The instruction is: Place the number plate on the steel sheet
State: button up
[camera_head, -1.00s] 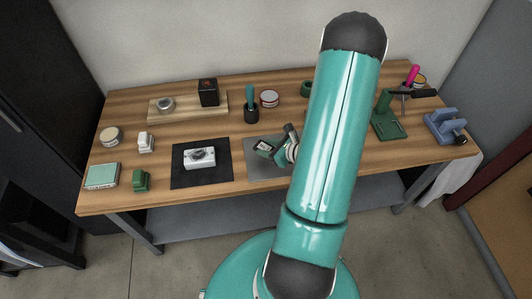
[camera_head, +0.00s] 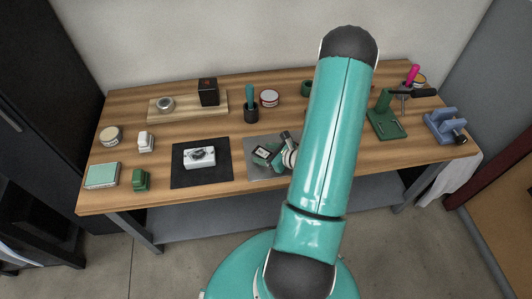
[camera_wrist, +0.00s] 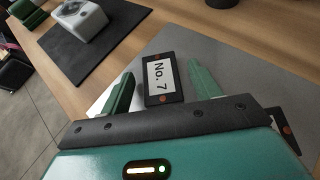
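The number plate (camera_wrist: 163,78) is a dark-framed plate with a white face reading "No. 7". It lies face up on the grey steel sheet (camera_wrist: 232,62) in the wrist view. My gripper (camera_wrist: 160,69) is open, with one green finger on each side of the plate and visible gaps between. In the head view the plate (camera_head: 262,152) shows small on the steel sheet (camera_head: 256,172), beside my gripper (camera_head: 275,157). My arm hides the sheet's right part. A second dark piece with orange dots (camera_wrist: 286,124) is partly hidden behind my gripper.
A black mat (camera_head: 188,178) with a white device (camera_head: 200,157) lies left of the sheet. A green stand (camera_head: 385,122) and blue vise (camera_head: 442,126) are at right.

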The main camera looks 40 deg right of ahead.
jog(key=shift+r, duration=0.2)
jog(key=v, duration=1.2)
jog(key=shift+f, duration=0.1)
jog(key=w+a+r+n+g+y, duration=0.3)
jog(key=a+r+n, duration=0.5)
jog(key=a, duration=0.1)
jog(key=w+a+r+n+g+y, duration=0.2)
jog(key=w+a+r+n+g, duration=0.2)
jog(key=a+r+n, duration=0.4)
jog(key=s+a+r+n+h, duration=0.3)
jog(key=a+r+n, duration=0.3)
jog(key=r+n, duration=0.2)
jog(key=s+a+r+n+h, duration=0.3)
jog(key=a+r+n, duration=0.3)
jog(key=n, duration=0.3)
jog(key=shift+s+a+r+n+t+h, duration=0.2)
jog(key=shift+s+r+n+t+h, duration=0.15)
jog(key=shift+r+h, duration=0.4)
jog(key=shift+r, duration=0.15)
